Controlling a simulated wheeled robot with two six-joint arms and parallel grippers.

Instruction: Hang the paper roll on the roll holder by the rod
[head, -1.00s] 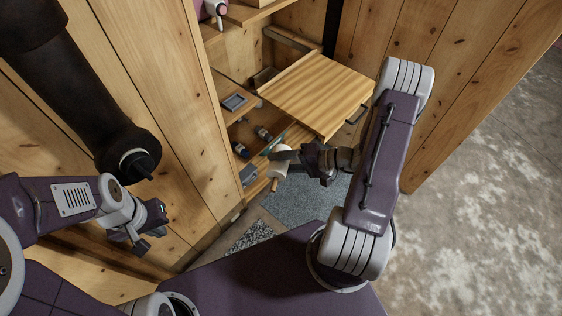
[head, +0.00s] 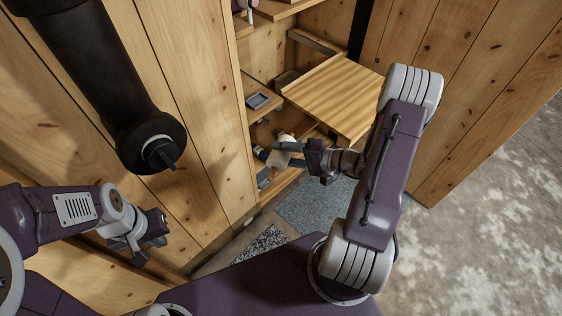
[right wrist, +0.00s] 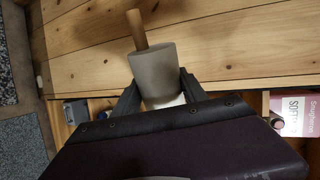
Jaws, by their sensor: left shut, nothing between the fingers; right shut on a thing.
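The paper roll (head: 277,159) is a small pale cylinder held in front of the shelves in the head view. In the right wrist view the roll (right wrist: 155,72) sits between the fingers, and a brown wooden rod (right wrist: 137,28) sticks out of its far end. My right gripper (head: 287,155) is shut on the roll. My left gripper (head: 140,246) is shut and empty, beside the plank wall at the lower left. I cannot make out the roll holder with certainty. A dark cylinder with a short pin (head: 160,152) hangs at the upper left; I cannot tell what it is.
A wooden shelf unit with a slatted board (head: 335,92) stands behind the roll. A small grey tray (head: 258,100) lies on a shelf. A pink and white pack (right wrist: 292,112) shows at right in the right wrist view. A plank wall (head: 205,130) stands left; open floor (head: 485,240) lies right.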

